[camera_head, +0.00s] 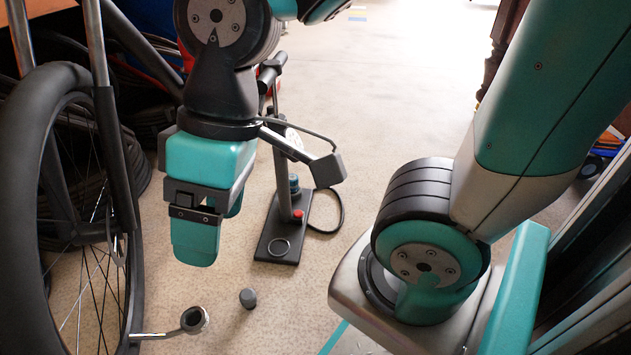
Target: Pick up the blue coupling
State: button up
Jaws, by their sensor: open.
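My gripper (216,230) hangs at left centre with teal fingers pointing down, open, with nothing seen between them. A small dark slate-grey, slightly bluish cylinder (248,298) stands on the floor in front of it, lower in the picture and apart from the fingers. A small blue cylindrical piece (294,184) shows beside the upright of a black floor pump (277,230), right of my gripper. I cannot tell for sure which of the two is the blue coupling.
A bicycle wheel (32,110) with a dark tyre fills the left side. A metal rod with a dark round end (194,320) sticks out near the grey cylinder. The pump's black hose (341,212) loops at its right. Pale floor lies open behind.

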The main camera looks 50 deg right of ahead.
aim_at(294, 180)
jog(key=z, duration=1)
